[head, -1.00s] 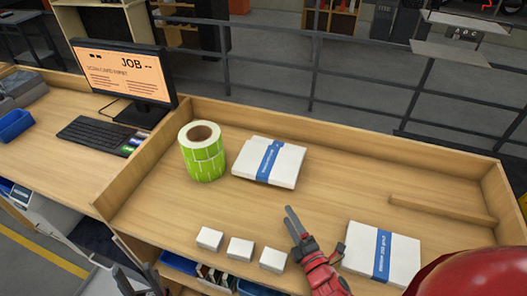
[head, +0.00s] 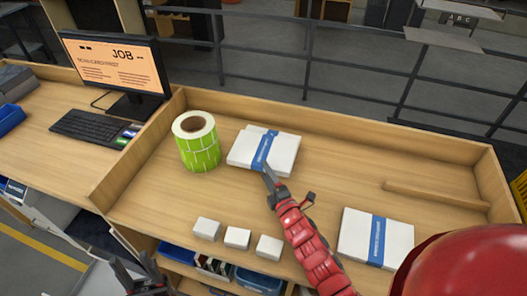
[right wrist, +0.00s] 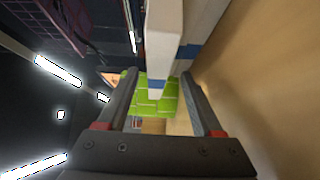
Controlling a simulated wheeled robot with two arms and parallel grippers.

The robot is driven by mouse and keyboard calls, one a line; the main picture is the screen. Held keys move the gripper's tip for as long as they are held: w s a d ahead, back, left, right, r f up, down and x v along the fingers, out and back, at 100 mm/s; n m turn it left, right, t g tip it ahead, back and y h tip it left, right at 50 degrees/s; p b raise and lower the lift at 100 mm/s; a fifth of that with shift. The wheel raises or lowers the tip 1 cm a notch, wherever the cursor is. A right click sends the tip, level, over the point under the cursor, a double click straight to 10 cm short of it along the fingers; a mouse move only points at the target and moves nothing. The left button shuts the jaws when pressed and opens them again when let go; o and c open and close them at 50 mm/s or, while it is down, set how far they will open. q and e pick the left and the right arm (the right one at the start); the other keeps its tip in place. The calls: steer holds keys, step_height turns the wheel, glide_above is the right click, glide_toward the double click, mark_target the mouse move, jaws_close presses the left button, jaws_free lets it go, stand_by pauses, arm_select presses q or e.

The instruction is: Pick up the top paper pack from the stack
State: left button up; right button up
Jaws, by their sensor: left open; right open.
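A stack of white paper packs (head: 250,146) with a blue band stands near the back of the table, its top pack slightly offset from the one below. In the right wrist view the top pack (right wrist: 163,40) shows at the upper middle, between the lines of the two fingers. My right gripper (head: 268,172) is open at the stack's front edge, beside the blue band; its fingers (right wrist: 160,78) show apart and hold nothing. Whether they touch the pack is unclear. My left gripper (head: 140,278) is open and empty at the bottom left, below the table edge.
A green label roll (head: 199,150) stands just left of the stack. Three small white boxes (head: 237,238) sit at the front. Another banded pack (head: 348,237) lies at the right, near a wooden strip (head: 435,196). A low rim (head: 340,136) runs along the back.

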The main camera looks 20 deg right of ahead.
mark_target(263, 152)
steer(key=w, duration=0.1)
steer(key=w+p, duration=0.1)
steer(key=w, duration=0.2)
steer(key=shift+w+a+r+p, duration=0.15)
steer(key=shift+r+p, duration=0.1)
steer(key=shift+p, duration=0.05)
steer(key=shift+w+f, duration=0.15)
steer(key=shift+w, duration=0.05)
jaws_close()
stand_by(0.9)
